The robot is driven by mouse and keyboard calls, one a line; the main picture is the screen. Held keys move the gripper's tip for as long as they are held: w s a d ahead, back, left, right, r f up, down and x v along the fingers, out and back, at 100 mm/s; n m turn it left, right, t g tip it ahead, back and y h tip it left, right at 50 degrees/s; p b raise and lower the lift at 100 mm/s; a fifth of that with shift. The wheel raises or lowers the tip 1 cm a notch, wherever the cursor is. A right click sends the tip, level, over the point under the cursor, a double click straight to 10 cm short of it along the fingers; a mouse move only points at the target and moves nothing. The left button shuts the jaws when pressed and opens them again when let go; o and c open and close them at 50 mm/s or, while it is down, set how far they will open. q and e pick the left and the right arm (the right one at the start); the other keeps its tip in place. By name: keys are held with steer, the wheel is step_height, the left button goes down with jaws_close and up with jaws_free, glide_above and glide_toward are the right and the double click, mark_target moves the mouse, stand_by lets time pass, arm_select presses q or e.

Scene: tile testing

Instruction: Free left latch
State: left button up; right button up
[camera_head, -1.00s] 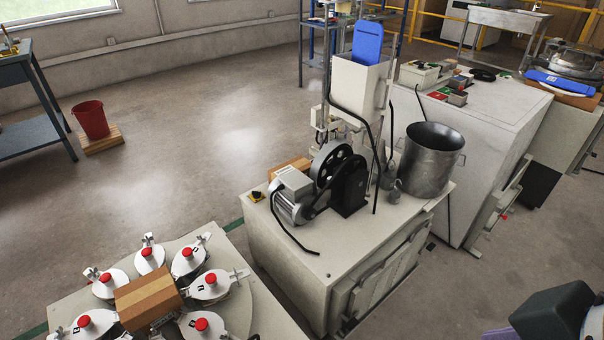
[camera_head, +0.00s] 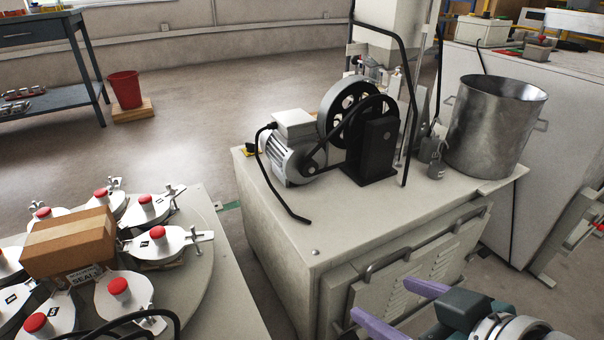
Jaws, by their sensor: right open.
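A pale machine cabinet (camera_head: 279,240) stands in the middle, with a louvred panel (camera_head: 446,262) on its front side. A grey bar-like fitting (camera_head: 386,260) sits at the panel's upper left, and a similar one (camera_head: 469,218) at its upper right. I cannot tell for sure which part is the left latch. My right gripper (camera_head: 384,300) has two purple fingers, spread apart and empty. It is at the lower right, in front of the panel's lower left in the picture, and I see no contact. My left gripper is not in view.
A motor (camera_head: 293,150) with a belt wheel and a steel pot (camera_head: 494,125) stand on the cabinet top. At left, a round table (camera_head: 205,270) carries several red-knobbed lids and a cardboard box (camera_head: 70,243).

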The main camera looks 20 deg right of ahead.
step_height(320, 180, down, 22)
steer(key=d+r+t+b, duration=0.1)
steer(key=d+t+b, duration=0.25)
steer(key=b, duration=1.45)
steer(key=t+y+b, duration=0.1)
steer(key=t+b, duration=0.3)
steer(key=b, duration=1.1)
glide_toward(352, 336)
steer(key=w+a+b, duration=0.1)
steer(key=w+b, duration=0.3)
steer(key=w, duration=0.3)
steer(key=shift+a, duration=0.4)
steer(key=shift+w+r, duration=0.1)
steer(key=shift+c, duration=0.2)
steer(key=c, duration=1.3)
steer(key=shift+c, duration=0.2)
